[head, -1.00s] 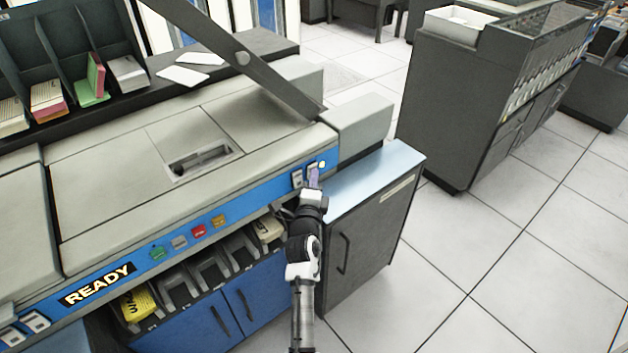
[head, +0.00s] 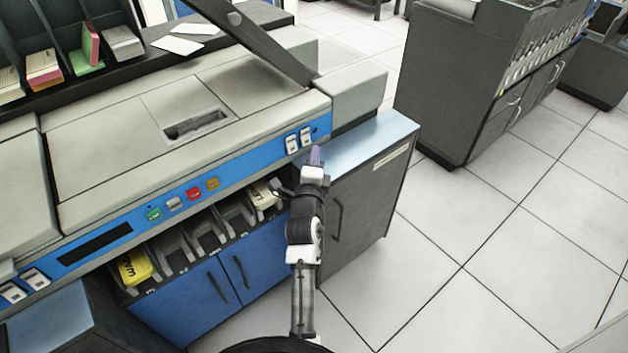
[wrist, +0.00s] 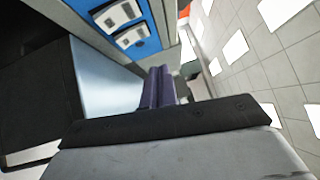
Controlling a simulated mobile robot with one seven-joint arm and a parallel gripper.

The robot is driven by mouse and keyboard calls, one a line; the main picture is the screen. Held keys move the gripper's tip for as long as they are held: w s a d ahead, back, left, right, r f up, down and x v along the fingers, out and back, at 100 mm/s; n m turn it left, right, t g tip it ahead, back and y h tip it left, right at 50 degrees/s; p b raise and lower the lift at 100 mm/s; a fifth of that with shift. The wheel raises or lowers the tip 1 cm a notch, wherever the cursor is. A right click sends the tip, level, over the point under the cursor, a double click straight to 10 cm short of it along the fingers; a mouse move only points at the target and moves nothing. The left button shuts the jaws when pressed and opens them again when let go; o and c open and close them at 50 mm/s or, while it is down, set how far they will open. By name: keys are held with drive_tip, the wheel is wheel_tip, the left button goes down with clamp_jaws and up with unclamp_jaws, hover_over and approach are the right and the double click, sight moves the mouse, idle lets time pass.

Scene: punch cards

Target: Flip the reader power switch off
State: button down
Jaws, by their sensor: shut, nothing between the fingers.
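The reader's blue front panel has a pair of white rocker switches (head: 298,139) near its right end, with a small dark indicator lamp to their right. The switches also show in the wrist view (wrist: 124,24). I cannot tell which of them is the power switch, nor read their labels. The panel's display strip (head: 95,244) is dark and blank. My gripper (head: 316,155) is shut and empty, its purple fingertips pointing up just below and right of the switches, apart from the panel. The fingers also show in the wrist view (wrist: 158,80).
A low cabinet with a pale blue top (head: 365,145) stands right behind my gripper. Card pockets (head: 205,238) and blue doors lie below the panel. Several coloured buttons (head: 194,193) sit mid-panel. Open tiled floor (head: 460,260) lies to the right.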

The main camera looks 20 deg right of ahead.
drive_tip(key=b+v, duration=0.1)
drive_tip(key=v, duration=0.5)
drive_tip(key=shift+s+a+r+b, duration=0.25)
drive_tip(key=shift+r+b, duration=0.15)
drive_tip(key=shift+r, duration=0.1)
